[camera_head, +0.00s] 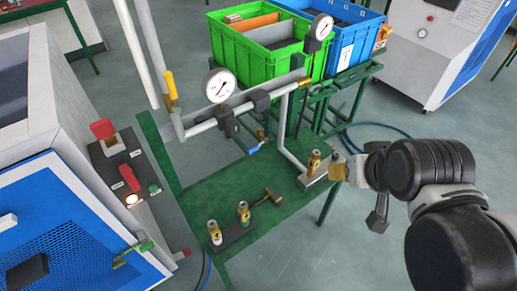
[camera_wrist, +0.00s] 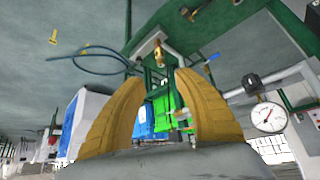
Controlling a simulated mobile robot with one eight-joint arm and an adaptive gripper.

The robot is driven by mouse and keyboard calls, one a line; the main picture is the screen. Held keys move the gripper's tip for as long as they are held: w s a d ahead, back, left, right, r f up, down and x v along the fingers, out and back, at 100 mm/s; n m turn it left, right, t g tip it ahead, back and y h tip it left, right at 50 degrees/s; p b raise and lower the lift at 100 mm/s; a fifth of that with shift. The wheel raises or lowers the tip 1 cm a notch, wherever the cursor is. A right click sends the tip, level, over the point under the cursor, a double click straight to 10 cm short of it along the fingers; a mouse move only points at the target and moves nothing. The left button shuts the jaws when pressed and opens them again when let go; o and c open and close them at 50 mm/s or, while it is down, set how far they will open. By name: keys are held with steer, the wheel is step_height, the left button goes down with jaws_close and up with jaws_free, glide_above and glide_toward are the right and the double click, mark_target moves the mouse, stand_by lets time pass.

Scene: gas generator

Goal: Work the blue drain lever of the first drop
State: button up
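The blue drain lever (camera_head: 255,149) is small and sits under the pipe run, above the green table (camera_head: 205,190), at a drop below the black fittings (camera_head: 228,122). A small blue piece, likely the same lever, shows in the wrist view (camera_wrist: 212,57), up and right of my fingers. My gripper (camera_head: 342,172) is right of the lever, close to a brass fitting (camera_head: 314,160) on a block at the table's right; I cannot tell if they touch. In the wrist view my yellow fingers (camera_wrist: 160,85) stand apart with nothing held between them.
Pressure gauges (camera_head: 219,85) and (camera_head: 322,27) stand on the pipe. Brass valves (camera_head: 243,211) stand at the table's front. Green (camera_head: 262,60) and blue (camera_head: 347,52) crates are behind. A blue-fronted machine (camera_head: 80,230) with a switch box (camera_head: 125,165) is at left.

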stand_by(0.4)
steer(key=c, duration=0.6)
steer(key=w+a+r, duration=0.1)
steer(key=w, duration=0.1)
steer(key=w+a+r+n+g+p, duration=0.1)
steer(key=w, duration=0.2)
steer(key=w+a+r+n+p, duration=0.1)
steer(key=w, duration=0.1)
steer(key=shift+w+a+r+y, duration=0.25)
steer(key=shift+a+y, duration=0.05)
steer(key=shift+a, duration=0.05)
jaws_close()
steer(key=n+g+p, duration=0.4)
steer(key=n, duration=0.1)
glide_above(255, 147)
steer(key=s+d, duration=0.2)
step_height(255, 147, down, 10)
steer(key=f, duration=0.1)
steer(key=shift+y, duration=0.3)
steer(key=b+x, duration=0.2)
steer(key=x, duration=0.2)
steer(key=b+x, duration=0.2)
steer(key=x, duration=0.3)
steer(key=b+x, duration=0.2)
steer(key=x, duration=0.2)
steer(key=shift+s+a+f, duration=0.15)
steer(key=shift+a+f, duration=0.15)
steer(key=shift+f, duration=0.1)
